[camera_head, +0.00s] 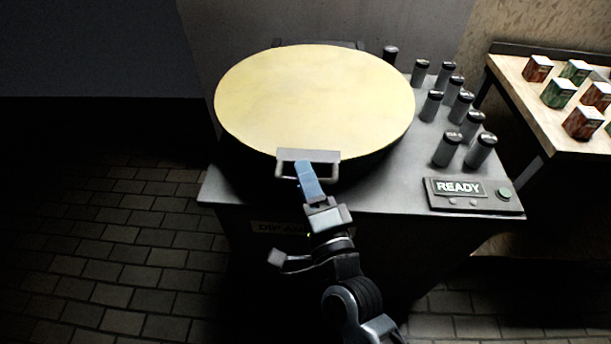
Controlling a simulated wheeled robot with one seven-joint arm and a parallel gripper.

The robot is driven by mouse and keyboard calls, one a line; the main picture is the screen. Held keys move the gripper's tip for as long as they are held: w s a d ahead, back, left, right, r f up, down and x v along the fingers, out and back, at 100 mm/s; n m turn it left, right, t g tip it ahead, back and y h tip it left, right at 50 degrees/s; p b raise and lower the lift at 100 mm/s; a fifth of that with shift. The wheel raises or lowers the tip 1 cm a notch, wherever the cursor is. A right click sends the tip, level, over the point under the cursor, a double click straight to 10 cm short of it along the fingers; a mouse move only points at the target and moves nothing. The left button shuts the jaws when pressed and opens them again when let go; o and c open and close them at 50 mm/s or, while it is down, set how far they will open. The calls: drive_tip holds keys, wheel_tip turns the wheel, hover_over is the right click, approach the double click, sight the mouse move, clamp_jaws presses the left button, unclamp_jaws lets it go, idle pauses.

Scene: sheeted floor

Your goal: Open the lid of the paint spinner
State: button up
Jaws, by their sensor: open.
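The paint spinner's lid (315,95) is a large round pale-yellow disc and lies closed over a dark round drum. A grey bar handle (308,156) sticks out from the lid's front edge. The drum sits on a dark grey cabinet (385,192). My gripper (306,172) is at the handle, with a blue finger overlapping the handle's bar from the front. The gripper is open; I cannot tell whether the finger touches the handle, and the second finger is not clear.
Several dark cylinders (447,149) stand on the cabinet right of the lid. A panel reading READY (459,188) with a green button (504,194) is at the front right. A wooden table (520,95) with several small boxes (558,92) stands at the right. The tiled floor at left is clear.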

drive_tip(key=shift+w, duration=0.15)
drive_tip(key=shift+c, duration=0.4)
clamp_jaws()
